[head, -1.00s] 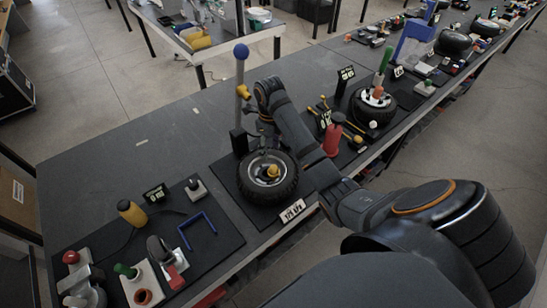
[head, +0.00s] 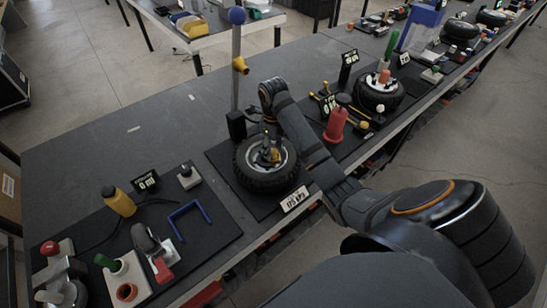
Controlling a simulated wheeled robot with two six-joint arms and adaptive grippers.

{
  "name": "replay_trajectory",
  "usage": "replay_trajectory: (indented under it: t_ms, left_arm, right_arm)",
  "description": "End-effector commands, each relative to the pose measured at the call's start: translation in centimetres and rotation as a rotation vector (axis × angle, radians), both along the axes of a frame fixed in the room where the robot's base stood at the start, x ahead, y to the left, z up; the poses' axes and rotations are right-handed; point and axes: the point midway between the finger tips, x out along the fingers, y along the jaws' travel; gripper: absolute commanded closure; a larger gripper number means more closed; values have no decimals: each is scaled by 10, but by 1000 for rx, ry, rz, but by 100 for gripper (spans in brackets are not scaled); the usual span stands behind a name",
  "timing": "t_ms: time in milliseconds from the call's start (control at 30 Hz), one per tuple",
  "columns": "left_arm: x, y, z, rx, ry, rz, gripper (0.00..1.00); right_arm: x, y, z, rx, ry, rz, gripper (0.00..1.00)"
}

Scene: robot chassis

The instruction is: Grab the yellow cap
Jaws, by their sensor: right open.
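A small yellow cap (head: 274,156) shows in the hub of the black tyre (head: 252,181) that lies flat on the dark mat in the middle of the bench. My right gripper (head: 268,153) reaches down into the hub from above, open, with its fingers at the cap. The fingers partly cover the cap, and I cannot tell whether they touch it. My left gripper is not in view.
A grey pole (head: 236,50) with a blue ball and a yellow collar stands behind the tyre. A red bottle (head: 336,125) and a second wheel (head: 377,98) are to the right. A yellow bottle (head: 118,201) and a blue bracket (head: 187,216) are to the left.

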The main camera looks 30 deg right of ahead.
Motion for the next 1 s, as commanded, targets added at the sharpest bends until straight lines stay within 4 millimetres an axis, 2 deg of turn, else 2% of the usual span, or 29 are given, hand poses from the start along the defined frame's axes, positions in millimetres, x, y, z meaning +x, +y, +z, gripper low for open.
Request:
replay_trajectory:
  t_ms: [33,233,533,867,1000]
  left_arm:
    - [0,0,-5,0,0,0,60]
    - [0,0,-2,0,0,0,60]
    - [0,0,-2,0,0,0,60]
    - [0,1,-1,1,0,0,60]
    - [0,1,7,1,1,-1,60]
  right_arm:
    - [0,0,-7,-1,0,0,48]
    - [0,0,-6,-1,-1,0,48]
    - [0,0,-5,-1,-1,0,88]
    - [1,0,-5,-1,-1,1,88]
    - [2,-1,3,-1,-1,3,88]
